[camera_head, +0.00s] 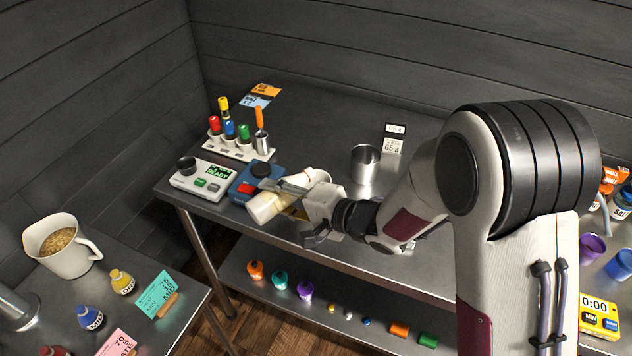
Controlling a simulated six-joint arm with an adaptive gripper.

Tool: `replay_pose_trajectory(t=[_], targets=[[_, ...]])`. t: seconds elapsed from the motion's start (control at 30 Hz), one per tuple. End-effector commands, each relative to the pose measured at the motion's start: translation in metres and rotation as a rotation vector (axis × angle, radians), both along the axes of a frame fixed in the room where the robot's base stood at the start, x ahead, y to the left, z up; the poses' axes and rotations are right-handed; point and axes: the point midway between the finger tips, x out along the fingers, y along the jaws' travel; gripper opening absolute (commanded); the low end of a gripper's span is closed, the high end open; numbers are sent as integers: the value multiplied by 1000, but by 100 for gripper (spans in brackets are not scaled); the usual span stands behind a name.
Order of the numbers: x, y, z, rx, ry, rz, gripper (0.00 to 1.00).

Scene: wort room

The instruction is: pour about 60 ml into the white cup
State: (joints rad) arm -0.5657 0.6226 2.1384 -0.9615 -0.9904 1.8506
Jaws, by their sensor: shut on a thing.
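My gripper (280,192) is shut on a pale cream-white vessel (266,207), held tilted near the front left edge of the bench. The fingers cross its middle and hide part of it. A white rounded piece (318,176) shows just behind the fingers; I cannot tell whether it belongs to the held vessel or is a separate cup. The vessel's mouth and any liquid cannot be made out. A large white handled jug (81,262) with grain-like contents stands on the left table, away from my gripper.
A steel cup (365,162) stands right. Bare bench (320,130) lies behind.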

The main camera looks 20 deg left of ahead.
Motion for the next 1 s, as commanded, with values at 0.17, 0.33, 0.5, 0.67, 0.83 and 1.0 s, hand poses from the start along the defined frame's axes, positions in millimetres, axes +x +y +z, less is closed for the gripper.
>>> replay_pose_trajectory(t=[0.17,0.33,0.5,0.67,0.83,1.0], targets=[[0,0,4,16,28,0,11],[1,0,6,27,49,-1,11],[1,0,9,38,69,0,11],[1,0,11,47,90,0,11],[1,0,13,59,112,0,11],[2,0,16,72,135,0,11]])
